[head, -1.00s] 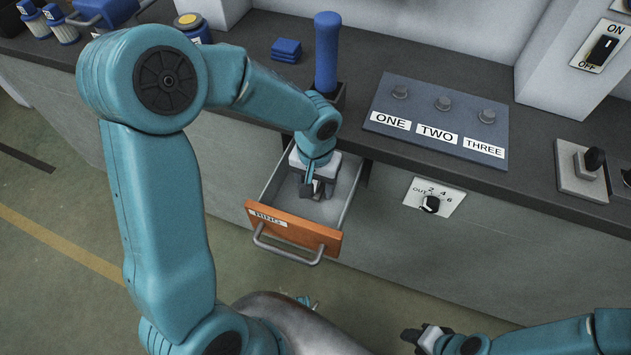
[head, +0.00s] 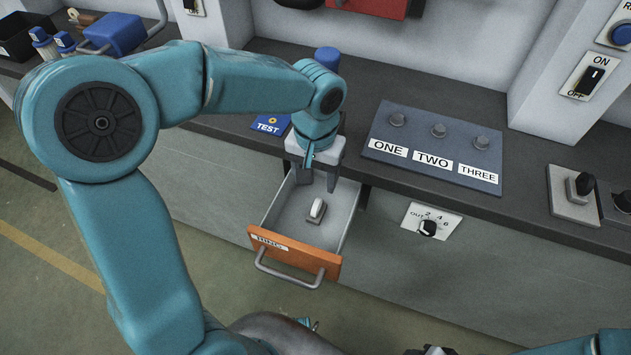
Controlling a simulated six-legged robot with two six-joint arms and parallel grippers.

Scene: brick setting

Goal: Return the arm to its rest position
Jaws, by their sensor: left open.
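My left arm comes in from the left and bends down over the open drawer. My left gripper (head: 320,178) is open and empty. It points down above the back part of the drawer, clear of its floor. A small white ring-like piece on a dark base (head: 316,211) lies in the drawer, below and apart from the fingers. The drawer has an orange front (head: 294,256) with a partly legible label and a grey bar handle. My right gripper (head: 432,350) barely shows at the bottom edge, mostly cut off.
The dark counter carries a panel labelled ONE, TWO, THREE (head: 433,148) right of the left gripper. A knob plate (head: 431,222) sits on the counter front.

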